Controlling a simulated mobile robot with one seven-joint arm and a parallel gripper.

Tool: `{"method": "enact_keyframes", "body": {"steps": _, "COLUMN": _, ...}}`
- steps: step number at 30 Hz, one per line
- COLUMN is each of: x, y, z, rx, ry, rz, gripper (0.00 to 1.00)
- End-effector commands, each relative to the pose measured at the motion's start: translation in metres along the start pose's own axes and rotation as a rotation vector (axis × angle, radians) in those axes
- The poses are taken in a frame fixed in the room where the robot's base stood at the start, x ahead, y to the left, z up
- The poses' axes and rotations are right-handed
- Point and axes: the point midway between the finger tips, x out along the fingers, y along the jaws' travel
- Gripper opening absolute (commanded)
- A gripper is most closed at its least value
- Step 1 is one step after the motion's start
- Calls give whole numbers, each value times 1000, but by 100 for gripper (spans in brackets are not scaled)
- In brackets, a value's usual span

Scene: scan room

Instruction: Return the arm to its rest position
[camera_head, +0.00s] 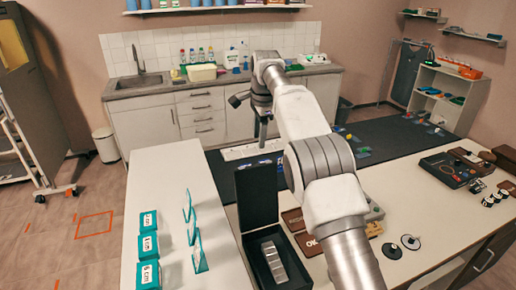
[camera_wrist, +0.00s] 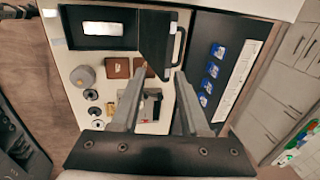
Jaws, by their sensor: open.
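My arm (camera_head: 319,165) reaches from the bottom right of the head view, up and away over the white table. My gripper hangs at its far end, above the far part of the tables, and is partly hidden by the wrist. In the wrist view my gripper (camera_wrist: 158,76) shows two grey fingers spread apart with nothing held between them. The tabletop and its objects lie well below the fingers, and I see no contact.
An open black case (camera_head: 258,198) with a metal block stands under the arm. Teal blocks (camera_head: 150,272) and upright teal cards (camera_head: 199,250) are on the left table (camera_head: 167,180). A black device (camera_head: 452,169) sits at right.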

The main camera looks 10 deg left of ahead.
Motion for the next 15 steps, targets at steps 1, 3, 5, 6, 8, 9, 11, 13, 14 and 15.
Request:
{"method": "enact_keyframes", "body": {"steps": 1, "x": -6, "y": 0, "z": 0, "rx": 0, "ry": 0, "rz": -2, "gripper": 45}}
{"method": "enact_keyframes", "body": {"steps": 3, "x": -11, "y": 0, "z": 0, "rx": 0, "ry": 0, "rz": -1, "gripper": 45}}
{"method": "enact_keyframes", "body": {"steps": 5, "x": -13, "y": 0, "z": 0, "rx": 0, "ry": 0, "rz": 0, "gripper": 45}}
{"method": "enact_keyframes", "body": {"steps": 6, "x": -13, "y": 0, "z": 0, "rx": 1, "ry": 0, "rz": 0, "gripper": 45}}
{"method": "enact_keyframes", "body": {"steps": 8, "x": -14, "y": 0, "z": 0, "rx": 1, "ry": 0, "rz": 0, "gripper": 45}}
{"method": "enact_keyframes", "body": {"steps": 9, "x": -14, "y": 0, "z": 0, "rx": 1, "ry": 0, "rz": 0, "gripper": 45}}
{"method": "enact_keyframes", "body": {"steps": 11, "x": -13, "y": 0, "z": 0, "rx": 1, "ry": 0, "rz": 0, "gripper": 45}}
{"method": "enact_keyframes", "body": {"steps": 13, "x": -13, "y": 0, "z": 0, "rx": 1, "ry": 0, "rz": 0, "gripper": 45}}
{"method": "enact_keyframes", "body": {"steps": 14, "x": -13, "y": 0, "z": 0, "rx": 1, "ry": 0, "rz": 0, "gripper": 45}}
{"method": "enact_keyframes", "body": {"steps": 15, "x": -14, "y": 0, "z": -1, "rx": 0, "ry": 0, "rz": 0, "gripper": 45}}
